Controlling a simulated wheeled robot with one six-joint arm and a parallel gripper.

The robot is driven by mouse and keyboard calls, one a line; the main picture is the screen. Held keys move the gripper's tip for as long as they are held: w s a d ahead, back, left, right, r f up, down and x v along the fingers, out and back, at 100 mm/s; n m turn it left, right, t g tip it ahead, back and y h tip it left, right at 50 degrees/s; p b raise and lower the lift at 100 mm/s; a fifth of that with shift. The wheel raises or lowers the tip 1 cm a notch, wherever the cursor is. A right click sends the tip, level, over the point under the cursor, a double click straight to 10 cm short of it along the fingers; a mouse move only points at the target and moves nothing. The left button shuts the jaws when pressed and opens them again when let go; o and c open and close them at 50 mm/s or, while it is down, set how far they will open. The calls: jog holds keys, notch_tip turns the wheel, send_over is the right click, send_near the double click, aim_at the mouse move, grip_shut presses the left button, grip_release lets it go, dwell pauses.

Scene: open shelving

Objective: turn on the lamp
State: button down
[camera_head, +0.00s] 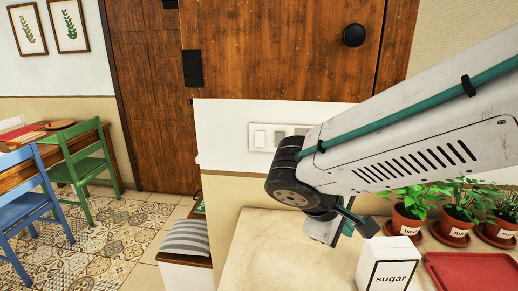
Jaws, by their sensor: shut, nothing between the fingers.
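A white wall switch panel (258,138) with rocker switches in a row is on the white upper part of the wall, left of centre. Its right end is partly hidden behind my arm. My gripper (364,226) is at the end of the arm, below and to the right of the panel, above the counter. Its fingers are small and dark, and it is shut and empty. It is apart from the switches. No lamp shows in this view.
A pale counter (270,255) lies below the wall. A white sugar box (388,265) stands close below my gripper. Several potted herbs (408,215) and a red tray (470,274) are at the right. Chairs and a table stand at the left.

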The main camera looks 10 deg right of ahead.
jog(key=w+a+r+n+t+y, duration=0.1)
jog(key=w+a+r+n+t, duration=0.2)
jog(key=w+a+t, duration=0.3)
jog(key=w+a+r+n+t, duration=0.3)
jog(key=w+a+n+t, duration=0.1)
jog(key=w+a+t, duration=0.3)
jog(key=w+a, duration=0.2)
jog(key=w, duration=0.2)
jog(key=shift+w+r+y, duration=0.15)
jog(key=shift+w+y, duration=0.1)
jog(key=shift+y, duration=0.15)
jog(key=shift+a, duration=0.1)
send_near(260, 145)
jog(key=x, duration=0.7)
jog(key=shift+a, duration=0.1)
